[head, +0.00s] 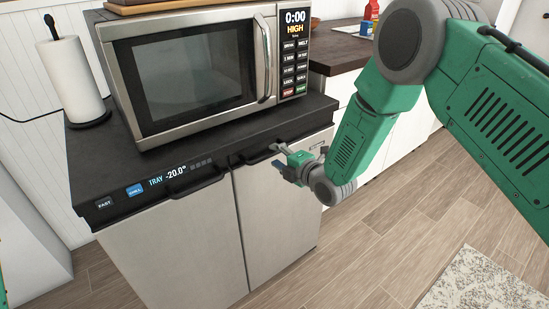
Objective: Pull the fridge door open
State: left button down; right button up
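The fridge is a low unit with two pale grey doors, a left door (180,245) and a right door (275,210); both look shut. A dark handle (196,184) runs along the top of the left door. Another dark handle (250,158) tops the right door, partly hidden by my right gripper. My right gripper (277,156) is at that right handle with its fingers apart; I cannot tell whether they touch it. My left gripper is not in view.
A microwave (195,75) and a paper towel roll (72,80) stand on the fridge's dark top. The wood floor (345,260) in front is clear, with a rug (485,285) at right.

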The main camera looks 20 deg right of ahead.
jog(key=shift+w+a, duration=0.55)
jog(key=shift+a, duration=0.35)
jog(key=shift+a+r, duration=0.1)
jog(key=shift+a, duration=0.35)
jog(key=shift+d, duration=0.25)
jog(key=c, duration=0.5)
jog(key=shift+d, duration=0.3)
grip_shut()
jog(key=shift+d, duration=0.2)
